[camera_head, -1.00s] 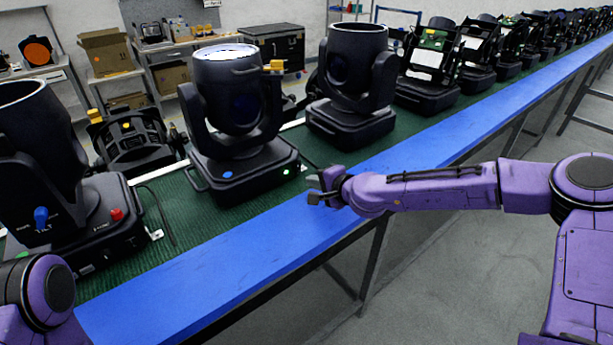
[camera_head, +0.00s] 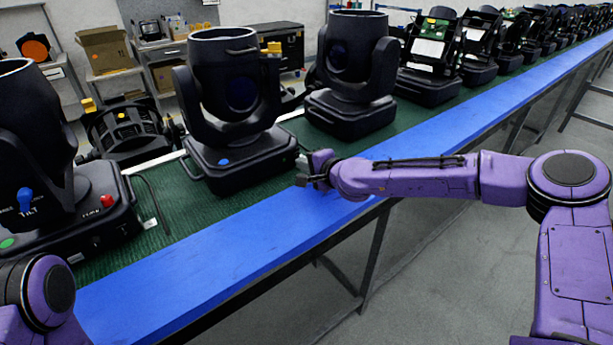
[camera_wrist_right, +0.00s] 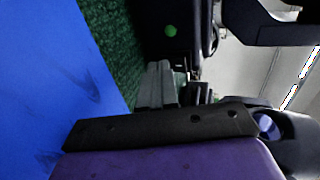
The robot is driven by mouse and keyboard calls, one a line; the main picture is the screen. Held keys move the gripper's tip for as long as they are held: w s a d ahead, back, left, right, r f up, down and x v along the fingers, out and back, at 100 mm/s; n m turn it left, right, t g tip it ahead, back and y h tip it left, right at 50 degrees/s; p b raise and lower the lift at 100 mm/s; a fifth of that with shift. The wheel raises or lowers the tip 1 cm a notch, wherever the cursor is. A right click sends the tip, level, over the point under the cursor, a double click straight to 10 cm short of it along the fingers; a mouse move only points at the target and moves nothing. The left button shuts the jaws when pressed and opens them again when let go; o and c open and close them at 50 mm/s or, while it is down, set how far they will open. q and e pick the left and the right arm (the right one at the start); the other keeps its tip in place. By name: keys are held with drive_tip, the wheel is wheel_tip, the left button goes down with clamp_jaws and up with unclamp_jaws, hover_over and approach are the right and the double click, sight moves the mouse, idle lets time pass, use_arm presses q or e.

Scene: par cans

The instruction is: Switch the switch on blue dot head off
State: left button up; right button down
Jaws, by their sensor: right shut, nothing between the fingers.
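The blue dot head (camera_head: 230,110) is a black moving-head lamp standing on the green mat, with a blue dot (camera_head: 223,161) on its base. Its top opening is dark. My right gripper (camera_head: 302,172) is shut and empty, close beside the right end of that base; I cannot tell whether they touch. The switch itself cannot be made out. In the right wrist view the grey fingers (camera_wrist_right: 160,84) are together near a dark body with a green dot (camera_wrist_right: 170,30). My left gripper is outside the picture; only part of my left arm shows.
Another head (camera_head: 350,75) stands behind right, and one with a blue TILT knob (camera_head: 25,200) and red connector (camera_head: 107,202) at left. More heads line the long bench. The blue front strip (camera_head: 240,250) is clear.

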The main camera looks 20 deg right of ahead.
drive_tip(key=shift+f+b, duration=0.35)
drive_tip(key=shift+b, duration=0.15)
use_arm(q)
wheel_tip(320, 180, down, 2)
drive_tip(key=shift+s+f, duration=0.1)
use_arm(e)
drive_tip(key=shift+r, duration=0.1)
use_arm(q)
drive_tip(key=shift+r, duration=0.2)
